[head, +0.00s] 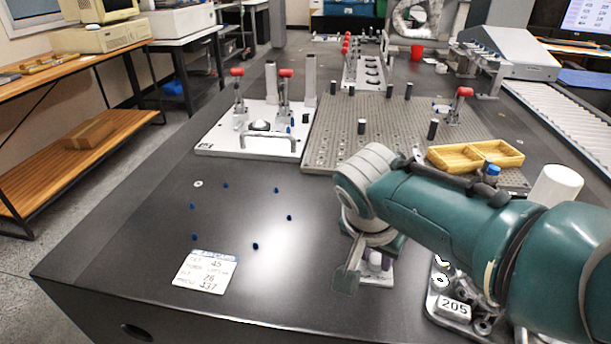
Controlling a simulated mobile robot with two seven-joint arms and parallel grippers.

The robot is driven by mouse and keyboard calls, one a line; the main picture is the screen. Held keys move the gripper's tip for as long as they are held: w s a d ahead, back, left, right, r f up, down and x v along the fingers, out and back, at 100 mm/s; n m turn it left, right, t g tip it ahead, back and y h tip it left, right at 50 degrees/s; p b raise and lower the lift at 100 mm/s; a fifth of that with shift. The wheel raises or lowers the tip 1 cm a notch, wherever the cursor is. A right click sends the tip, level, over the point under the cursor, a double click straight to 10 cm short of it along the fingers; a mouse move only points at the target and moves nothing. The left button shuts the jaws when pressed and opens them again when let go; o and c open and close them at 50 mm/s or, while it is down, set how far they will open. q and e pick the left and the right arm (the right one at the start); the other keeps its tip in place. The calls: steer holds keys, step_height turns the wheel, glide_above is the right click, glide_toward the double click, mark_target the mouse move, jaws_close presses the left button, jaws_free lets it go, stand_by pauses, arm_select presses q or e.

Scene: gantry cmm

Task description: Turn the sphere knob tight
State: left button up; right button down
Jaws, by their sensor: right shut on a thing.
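My right arm comes in from the right, and its gripper (364,264) points down at the front right of the dark table (300,290). Its jaws are shut on a small, mostly hidden thing that I take to be the sphere knob. A pale, rounded part with purple (376,260) shows between and beside the fingers, low over a small light base (378,279). The fingers and wrist hide most of it, so I cannot tell how tight it is. My left gripper is out of view.
A metal tray tagged 205 (455,307) stands close right of the gripper. A perforated plate (390,130) with posts, a yellow tray (475,155) and a white fixture plate (235,145) lie behind. A printed card (205,271) and several blue bits lie on otherwise clear table at left.

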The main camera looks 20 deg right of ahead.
steer(key=m+b, duration=0.1)
steer(key=m+g+b, duration=0.1)
steer(key=m+b, duration=0.2)
steer(key=m, duration=0.1)
steer(key=shift+w+a+f+g+h, duration=0.1)
steer(key=shift+w+f+g+h, duration=0.2)
steer(key=shift+g, duration=0.1)
steer(key=shift+r+m+g+b, duration=0.15)
steer(key=shift+m+g+b, duration=0.15)
steer(key=shift+m+b, duration=0.45)
steer(key=shift+b, duration=0.35)
steer(key=shift+r, duration=0.1)
steer(key=c, duration=0.9)
jaws_free()
